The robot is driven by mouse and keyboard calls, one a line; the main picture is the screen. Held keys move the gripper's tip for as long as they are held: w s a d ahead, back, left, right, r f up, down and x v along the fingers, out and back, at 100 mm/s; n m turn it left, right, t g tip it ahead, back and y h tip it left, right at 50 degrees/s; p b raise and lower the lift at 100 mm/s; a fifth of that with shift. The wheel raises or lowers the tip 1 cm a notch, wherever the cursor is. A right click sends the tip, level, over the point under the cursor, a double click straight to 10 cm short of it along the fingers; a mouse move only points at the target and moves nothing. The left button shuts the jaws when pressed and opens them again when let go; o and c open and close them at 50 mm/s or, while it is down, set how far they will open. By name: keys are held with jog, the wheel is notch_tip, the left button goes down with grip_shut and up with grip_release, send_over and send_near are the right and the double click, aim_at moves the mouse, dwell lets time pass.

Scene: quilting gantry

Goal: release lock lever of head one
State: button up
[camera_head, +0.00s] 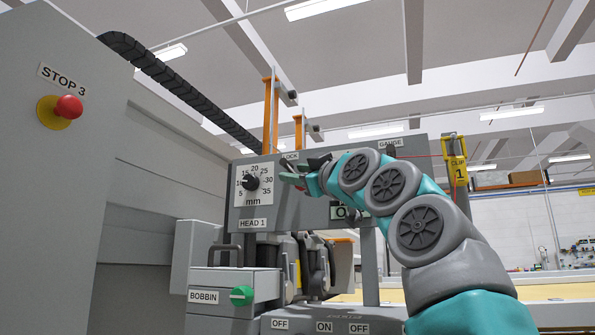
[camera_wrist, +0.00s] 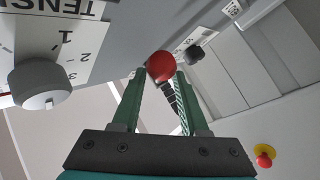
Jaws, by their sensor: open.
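Head one is a grey box (camera_head: 300,212) marked HEAD 1. My gripper (camera_head: 290,178) is in front of the box's face, just below that label. In the wrist view my gripper (camera_wrist: 160,72) is open, its two green fingers apart. A red ball knob (camera_wrist: 161,66), seemingly the lock lever's end, appears between the fingertips. I cannot tell whether the fingers touch it. The lever's shaft is not clearly visible.
A mm dial (camera_head: 252,183) is left of my gripper. A tension dial (camera_wrist: 40,84) and a small black knob (camera_wrist: 195,53) flank the red ball in the wrist view. A red STOP 3 button (camera_head: 69,107) is on the left cabinet. A green BOBBIN knob (camera_head: 242,295) is below.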

grip_shut()
dwell(1.4)
